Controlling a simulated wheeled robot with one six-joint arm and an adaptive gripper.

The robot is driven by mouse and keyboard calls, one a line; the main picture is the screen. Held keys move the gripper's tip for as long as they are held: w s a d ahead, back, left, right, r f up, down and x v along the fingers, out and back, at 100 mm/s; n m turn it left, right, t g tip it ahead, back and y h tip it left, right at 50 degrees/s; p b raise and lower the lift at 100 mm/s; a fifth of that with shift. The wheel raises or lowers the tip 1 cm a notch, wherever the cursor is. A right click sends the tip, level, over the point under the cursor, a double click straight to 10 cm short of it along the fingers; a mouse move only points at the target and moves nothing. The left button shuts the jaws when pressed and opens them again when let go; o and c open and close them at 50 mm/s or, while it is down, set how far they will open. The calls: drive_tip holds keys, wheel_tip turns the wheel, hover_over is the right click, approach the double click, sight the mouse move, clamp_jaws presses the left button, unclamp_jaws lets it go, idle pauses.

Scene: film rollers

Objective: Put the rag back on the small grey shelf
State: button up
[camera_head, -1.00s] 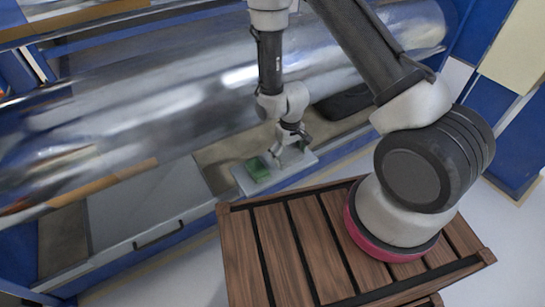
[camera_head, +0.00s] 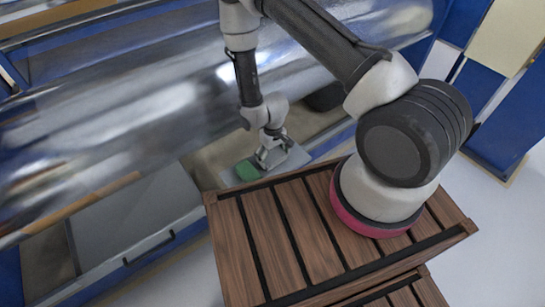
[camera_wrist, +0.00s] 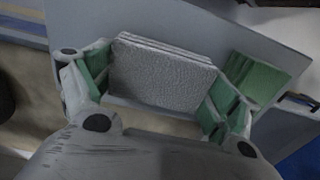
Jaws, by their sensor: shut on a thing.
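The rag (camera_wrist: 160,75) is a pale grey, textured, folded pad. My gripper (camera_wrist: 170,60) is shut on it, with green-padded fingers at its left and right sides. In the head view my gripper (camera_head: 266,157) is low over the small grey shelf (camera_head: 293,162); the rag cannot be made out there. The shelf shows as a flat grey surface (camera_wrist: 205,32) behind the rag in the wrist view. Whether the rag touches the shelf cannot be told.
A green block (camera_head: 247,170) lies on the left part of the shelf, also to the right of the rag in the wrist view (camera_wrist: 258,80). A large shiny film roller (camera_head: 120,125) runs above and behind the shelf. A grey cabinet (camera_head: 130,215) stands to the left.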

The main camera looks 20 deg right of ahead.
drive_tip(key=shift+f, duration=0.55)
drive_tip(key=o, duration=0.9)
drive_tip(key=shift+o, duration=0.2)
drive_tip(key=shift+r, duration=0.1)
